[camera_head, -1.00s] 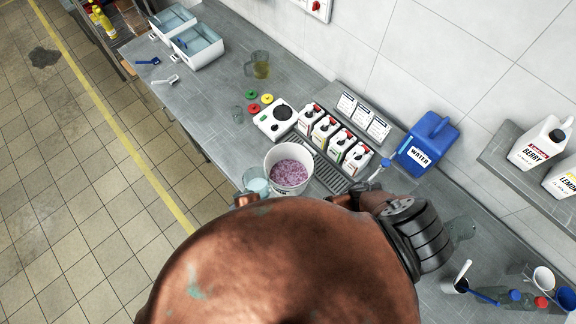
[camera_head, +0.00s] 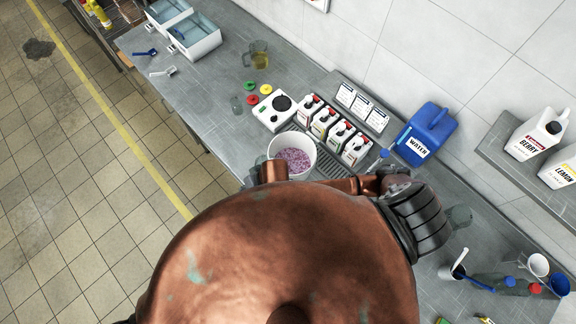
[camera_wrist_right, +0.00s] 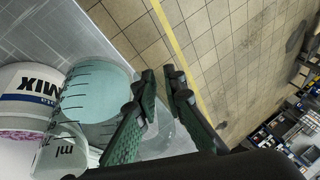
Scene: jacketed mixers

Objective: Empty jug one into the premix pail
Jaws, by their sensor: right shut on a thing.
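The premix pail (camera_head: 310,146) is white and stands on the bench with speckled pink-purple contents. In the right wrist view its rim and "MIX" label (camera_wrist_right: 38,84) show at the left. A clear graduated jug (camera_wrist_right: 95,90) with pale teal liquid is beside the pail there; I cannot tell how far it tilts. My right gripper (camera_wrist_right: 161,80) is shut on this jug, at its handle side, though the exact contact is partly hidden. In the head view the jug is mostly hidden by my copper arm. My left gripper is not in view.
A white hotplate-like device (camera_head: 270,113), several small bottles (camera_head: 341,135) and a blue water canister (camera_head: 428,131) stand near the pail. Cups and bottles (camera_head: 515,285) crowd the right end. Bare bench lies left of the yellow jug.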

